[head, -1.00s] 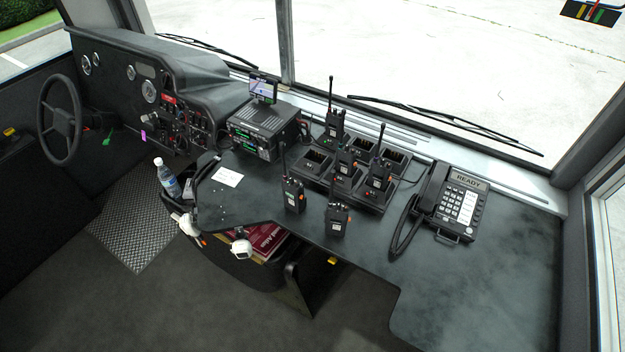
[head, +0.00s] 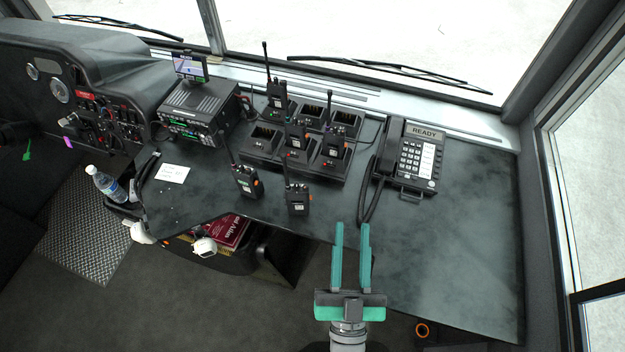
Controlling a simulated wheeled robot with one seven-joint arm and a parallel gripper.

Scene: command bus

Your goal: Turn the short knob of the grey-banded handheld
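Several black handhelds with antennas are on the dark desk. One handheld (head: 247,182) stands in front of the charger's left part, and a second handheld (head: 298,200) stands to its right, nearer the desk's front edge. Grey bands and the short knobs are too small to tell apart. My gripper (head: 351,225), with green fingers, is open and empty at the desk's front edge, right of the second handheld and apart from all of them.
A charger (head: 266,138) with some empty slots stands behind the loose handhelds. A desk phone (head: 410,160) with a coiled cord is to the right. A radio console (head: 198,110) with a small screen is at the left. The right part of the desk (head: 455,240) is clear.

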